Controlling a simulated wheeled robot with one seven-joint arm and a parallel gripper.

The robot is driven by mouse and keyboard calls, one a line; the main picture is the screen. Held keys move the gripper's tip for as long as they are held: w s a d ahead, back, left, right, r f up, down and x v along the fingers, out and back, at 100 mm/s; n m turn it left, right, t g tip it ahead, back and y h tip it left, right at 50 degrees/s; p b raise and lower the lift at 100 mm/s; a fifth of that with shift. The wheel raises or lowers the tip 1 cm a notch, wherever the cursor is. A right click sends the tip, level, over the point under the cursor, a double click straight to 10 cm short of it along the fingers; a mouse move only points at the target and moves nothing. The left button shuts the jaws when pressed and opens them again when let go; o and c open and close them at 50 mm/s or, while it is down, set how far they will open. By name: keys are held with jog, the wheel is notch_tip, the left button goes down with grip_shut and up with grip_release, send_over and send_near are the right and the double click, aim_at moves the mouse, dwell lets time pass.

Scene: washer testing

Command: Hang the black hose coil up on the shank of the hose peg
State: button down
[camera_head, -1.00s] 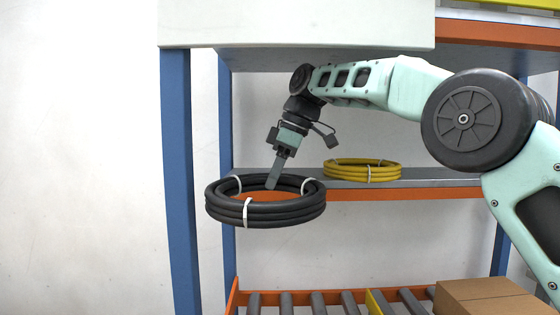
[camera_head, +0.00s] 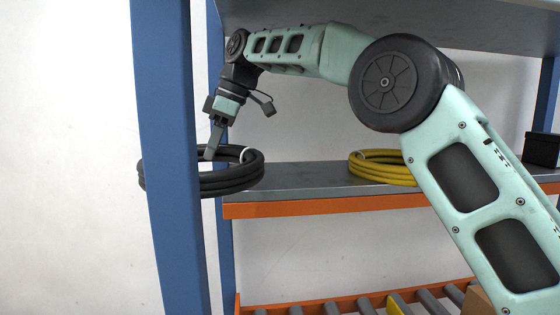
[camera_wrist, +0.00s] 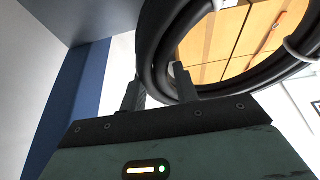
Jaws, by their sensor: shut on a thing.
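The black hose coil (camera_head: 235,181) hangs roughly level from my gripper (camera_head: 211,152), held by its rim. In the head view the blue post covers part of the coil, with a piece of it showing left of the post. In the wrist view the coil (camera_wrist: 152,45) runs past the fingertips of my gripper (camera_wrist: 158,88), which are shut on the hose. A pale tie band wraps the coil. The hose peg is not visible in either view.
The blue rack post (camera_head: 165,120) stands in front of the coil. A yellow hose coil (camera_head: 378,167) lies on the grey shelf (camera_head: 300,180). A black box (camera_head: 541,150) sits at the right. Conveyor rollers (camera_head: 380,303) are below. The white wall at left is clear.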

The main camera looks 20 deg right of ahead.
jog(key=shift+d, duration=0.1)
jog(key=p, duration=0.2)
send_over(279, 166)
jog(key=a, duration=0.1)
jog(key=shift+s+r, duration=0.1)
jog(key=shift+s, duration=0.35)
jog(key=shift+w+d+p, duration=0.15)
jog(key=shift+d+p, duration=0.05)
jog(key=shift+d, duration=0.4)
jog(key=shift+w+d+p, duration=0.15)
jog(key=shift+d+p, duration=0.05)
jog(key=shift+d, duration=0.4)
notch_tip(279, 166, down, 2)
jog(key=shift+f, duration=0.65)
jog(key=c, duration=1.1)
grip_release()
jog(key=shift+o, duration=0.2)
jog(key=shift+f, duration=0.15)
